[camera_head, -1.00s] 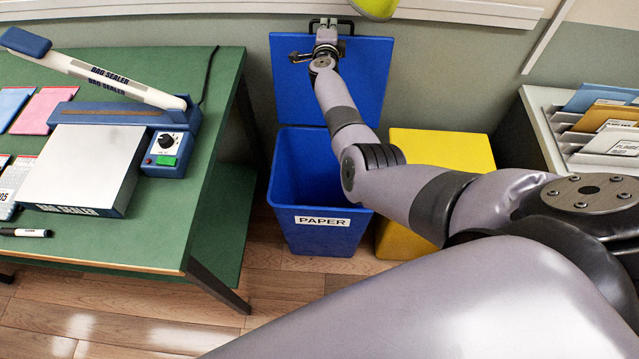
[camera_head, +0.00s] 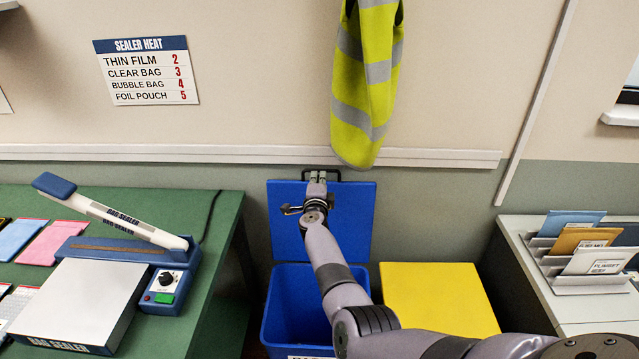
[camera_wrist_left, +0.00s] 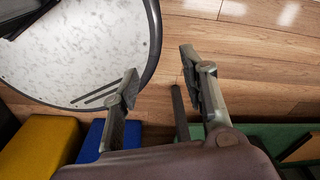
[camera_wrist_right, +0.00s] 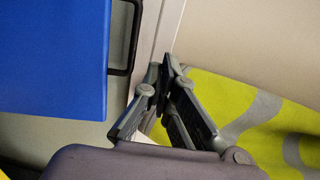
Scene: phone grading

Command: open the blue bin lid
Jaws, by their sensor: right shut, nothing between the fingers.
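The blue bin (camera_head: 290,305) stands on the floor by the wall, its front partly cut off by the frame. Its blue lid (camera_head: 350,225) stands upright at the back, leaving the bin's mouth open. A black handle (camera_head: 337,174) is on the lid's top edge. My right gripper (camera_head: 316,178) is shut and empty in front of the lid's top. In the right wrist view the lid (camera_wrist_right: 50,55) and handle (camera_wrist_right: 134,40) are at the left, apart from the closed fingertips (camera_wrist_right: 164,72). My left gripper (camera_wrist_left: 158,65) is open and empty above the floor.
A yellow bin (camera_head: 440,300) stands to the right of the blue one. A green table (camera_head: 215,235) with a bag sealer (camera_head: 170,285) is at left; a file rack (camera_head: 575,255) is at right. A yellow vest (camera_head: 365,90) hangs above the lid.

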